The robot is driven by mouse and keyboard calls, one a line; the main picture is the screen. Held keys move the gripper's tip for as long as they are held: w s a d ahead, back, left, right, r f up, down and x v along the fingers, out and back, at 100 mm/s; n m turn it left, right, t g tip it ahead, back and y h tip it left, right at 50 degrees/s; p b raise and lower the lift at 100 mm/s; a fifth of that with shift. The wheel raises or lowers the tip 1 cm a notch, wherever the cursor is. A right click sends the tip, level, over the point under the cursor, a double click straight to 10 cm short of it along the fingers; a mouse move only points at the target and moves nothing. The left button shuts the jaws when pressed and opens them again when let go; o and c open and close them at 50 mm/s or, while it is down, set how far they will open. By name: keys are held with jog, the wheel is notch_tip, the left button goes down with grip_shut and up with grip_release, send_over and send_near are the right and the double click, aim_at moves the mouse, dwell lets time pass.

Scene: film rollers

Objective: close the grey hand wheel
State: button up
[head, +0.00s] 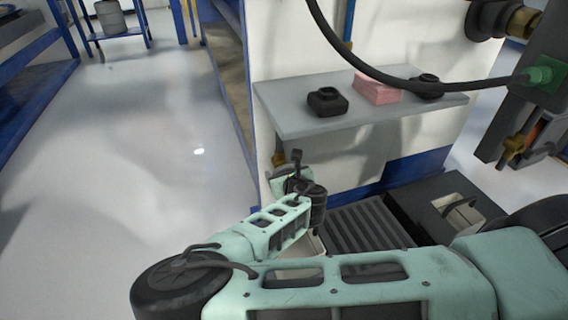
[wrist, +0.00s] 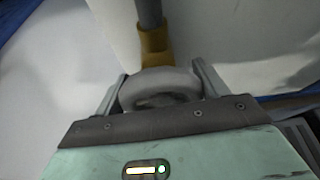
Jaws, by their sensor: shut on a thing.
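The grey hand wheel (wrist: 160,84) sits between the two fingers of my gripper (wrist: 160,86) in the wrist view. The fingers press on it from left and right, and its near side is partly hidden by the gripper's body. A yellow-brass fitting (wrist: 155,42) with a grey pipe (wrist: 149,12) rises behind the wheel. In the head view my gripper (head: 281,178) is low by the white wall, under the shelf's left end. I cannot make out the wheel there, as my arm covers that spot.
A grey shelf (head: 285,113) juts out above my gripper, holding a black object (head: 327,101), a pink stack (head: 377,88) and another black object (head: 428,86). A black hose (head: 357,68) hangs across. Open floor (head: 150,190) lies to the left. Dark ribbed gear (head: 360,228) stands beside my arm.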

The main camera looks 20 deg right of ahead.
jog(key=m+y+p, duration=0.2)
jog(key=p, duration=0.1)
jog(key=shift+d+r, duration=0.1)
jog(key=shift+r, duration=0.1)
jog(key=shift+f+m+y+p, duration=0.2)
jog(key=shift+m+y+p, duration=0.5)
jog(key=shift+m+p, duration=0.5)
jog(key=o, duration=1)
jog(key=shift+c, duration=0.2)
jog(key=shift+s, duration=0.15)
jog(key=p+v, duration=0.5)
jog(key=v, duration=1.2)
jog(key=shift+s, duration=0.15)
